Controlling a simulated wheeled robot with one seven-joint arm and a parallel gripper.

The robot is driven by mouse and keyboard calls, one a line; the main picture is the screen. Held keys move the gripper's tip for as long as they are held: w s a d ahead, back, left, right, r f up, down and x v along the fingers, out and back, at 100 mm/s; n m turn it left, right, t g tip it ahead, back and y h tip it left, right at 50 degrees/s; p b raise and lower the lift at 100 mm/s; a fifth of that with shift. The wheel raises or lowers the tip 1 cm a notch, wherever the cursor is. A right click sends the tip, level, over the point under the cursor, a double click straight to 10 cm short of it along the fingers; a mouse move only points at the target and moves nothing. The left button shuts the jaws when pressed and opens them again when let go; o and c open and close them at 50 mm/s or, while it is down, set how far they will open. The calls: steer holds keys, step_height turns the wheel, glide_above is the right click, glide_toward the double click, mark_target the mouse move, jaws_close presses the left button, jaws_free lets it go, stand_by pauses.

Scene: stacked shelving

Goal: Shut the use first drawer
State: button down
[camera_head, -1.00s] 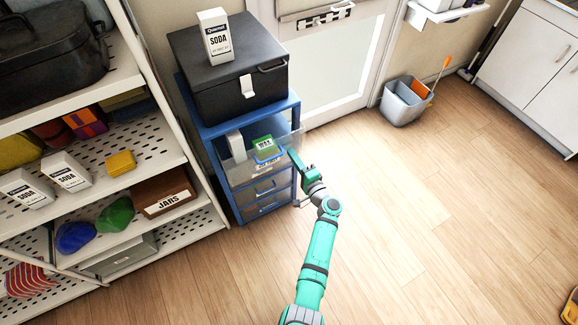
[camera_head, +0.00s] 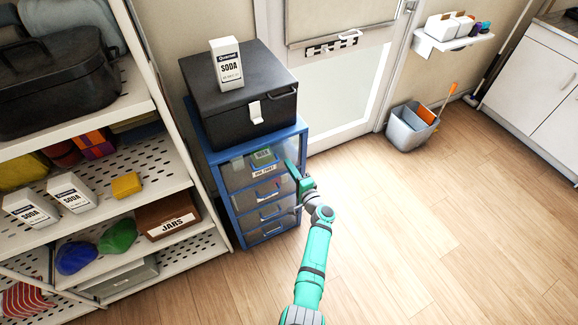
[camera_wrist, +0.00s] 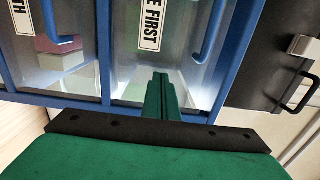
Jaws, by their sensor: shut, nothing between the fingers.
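The use first drawer (camera_head: 262,167) is the top clear-fronted drawer of the blue drawer unit (camera_head: 217,185). Its front looks flush, or nearly so, with the unit's frame, and a green item shows inside it. In the wrist view its label (camera_wrist: 151,25) reads "E FIRST", beside a blue handle (camera_wrist: 211,30). My gripper (camera_head: 293,170) is at the right side of this drawer's front. In the wrist view my gripper's fingers (camera_wrist: 160,88) are together and empty, pointing at the drawer front. I cannot tell whether they touch it.
A black box (camera_head: 240,105) with a soda carton (camera_head: 228,64) on it stands on the drawer unit. White shelving (camera_head: 160,178) is close on the left. A door (camera_head: 345,100) and a grey bucket (camera_head: 408,128) are behind. The floor to the right is clear.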

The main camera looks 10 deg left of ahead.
steer(key=v, duration=1.3)
steer(key=shift+d+f, duration=0.1)
steer(key=shift+d, duration=0.05)
